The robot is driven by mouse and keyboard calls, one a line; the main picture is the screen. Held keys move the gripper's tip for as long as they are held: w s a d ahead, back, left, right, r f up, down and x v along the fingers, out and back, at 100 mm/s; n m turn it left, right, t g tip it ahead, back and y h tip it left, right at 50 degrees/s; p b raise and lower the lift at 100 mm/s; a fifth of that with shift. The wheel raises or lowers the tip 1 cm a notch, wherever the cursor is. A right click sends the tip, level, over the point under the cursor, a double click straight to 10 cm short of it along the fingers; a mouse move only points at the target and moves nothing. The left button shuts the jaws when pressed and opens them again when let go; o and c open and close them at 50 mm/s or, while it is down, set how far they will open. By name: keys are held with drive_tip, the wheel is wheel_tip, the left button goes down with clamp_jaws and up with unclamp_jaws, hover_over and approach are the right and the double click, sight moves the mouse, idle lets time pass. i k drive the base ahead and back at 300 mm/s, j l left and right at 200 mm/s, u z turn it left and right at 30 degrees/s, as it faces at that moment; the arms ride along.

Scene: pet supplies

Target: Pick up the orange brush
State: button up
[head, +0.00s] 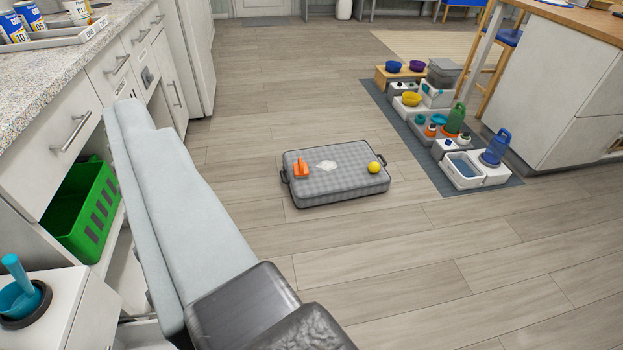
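A small orange object (301,168), which looks like the orange brush, lies on the left part of a grey checked pet cushion (325,192) on the floor. Its fine shape is too small to make out. A whitish patch or flat item (327,166) and a yellow ball (374,167) are on the same cushion, to its right. My arm, pale grey with a dark joint, crosses the lower left of the view. The fingers of my gripper do not show.
White cabinets with a speckled counter (60,75) line the left, with a green crate (85,208) in an open bay. A dark mat (425,150) with bowls and bottles lies at right, near a white island (560,90). Wooden floor around the cushion is clear.

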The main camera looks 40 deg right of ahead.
sight(301, 167)
drive_tip(key=z, duration=0.95)
